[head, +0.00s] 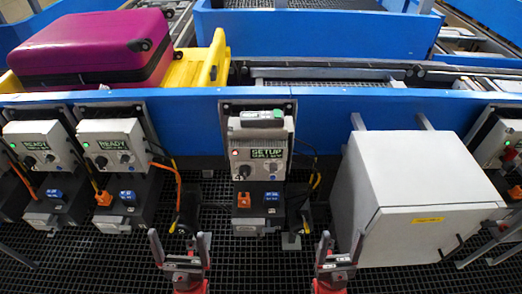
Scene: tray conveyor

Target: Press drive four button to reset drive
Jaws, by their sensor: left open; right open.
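The drive four unit (262,150) is mounted on the blue conveyor side at the middle of the head view, marked "4". Its small screen (266,154) reads "SETUP" with a second line, and a red light glows at its left. Dark knobs or buttons (244,170) sit below the screen; which one is the reset button I cannot tell. My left gripper (179,238) is open and empty, below and left of the unit. My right gripper (338,250) is open and empty, below and right of it. Both are apart from the unit.
Two similar drive units (113,148) at the left read "READY". A large white cabinet (400,200) stands right of drive four, close to my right gripper. A magenta suitcase (90,45) lies in a yellow tray (205,62) on the conveyor. Dark grating (250,265) lies below.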

